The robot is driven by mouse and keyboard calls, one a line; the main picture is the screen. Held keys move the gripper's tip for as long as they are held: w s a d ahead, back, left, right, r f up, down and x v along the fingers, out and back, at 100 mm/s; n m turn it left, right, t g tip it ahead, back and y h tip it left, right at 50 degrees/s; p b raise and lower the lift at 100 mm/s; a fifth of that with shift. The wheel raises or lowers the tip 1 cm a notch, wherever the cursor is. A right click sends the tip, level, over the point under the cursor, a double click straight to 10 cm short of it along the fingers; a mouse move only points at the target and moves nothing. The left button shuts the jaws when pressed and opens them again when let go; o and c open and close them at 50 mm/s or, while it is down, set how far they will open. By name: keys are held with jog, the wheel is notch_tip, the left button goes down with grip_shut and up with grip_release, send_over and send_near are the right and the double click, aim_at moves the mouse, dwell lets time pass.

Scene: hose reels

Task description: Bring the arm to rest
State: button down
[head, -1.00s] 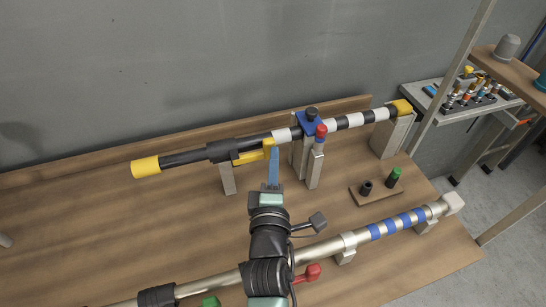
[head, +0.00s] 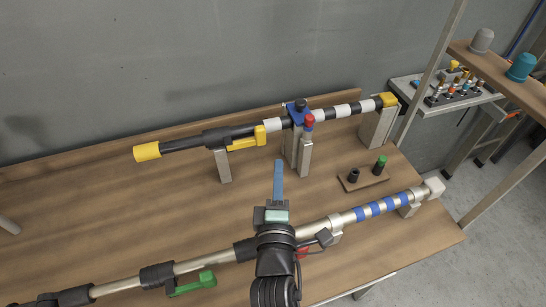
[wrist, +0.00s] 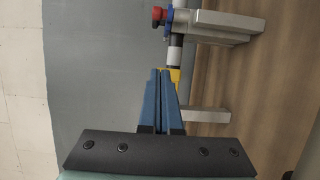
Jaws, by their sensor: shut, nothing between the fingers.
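My gripper (head: 278,180) points toward the back wall over the middle of the bench, its blue fingers together with nothing between them. In the wrist view my gripper (wrist: 163,75) shows its two blue fingers side by side. Behind it a black rod (head: 180,144) with yellow ends, white bands and a yellow lever (head: 245,140) rests on grey posts. A silver rod (head: 285,240) with blue bands and a green lever (head: 193,284) lies nearer, partly behind my arm. The fingertips appear apart from the black rod.
A small wooden block (head: 362,182) holds a black and a green-topped peg. A side shelf (head: 455,98) carries small parts. The bench's left middle (head: 110,210) is clear.

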jog(key=shift+s+d+f, duration=0.1)
jog(key=shift+s+d, duration=0.15)
jog(key=shift+s, duration=0.6)
jog(key=shift+s+d+f, duration=0.1)
jog(key=shift+s+d, duration=0.2)
jog(key=shift+s, duration=0.55)
jog(key=shift+s+d, duration=0.25)
jog(key=shift+s, duration=0.6)
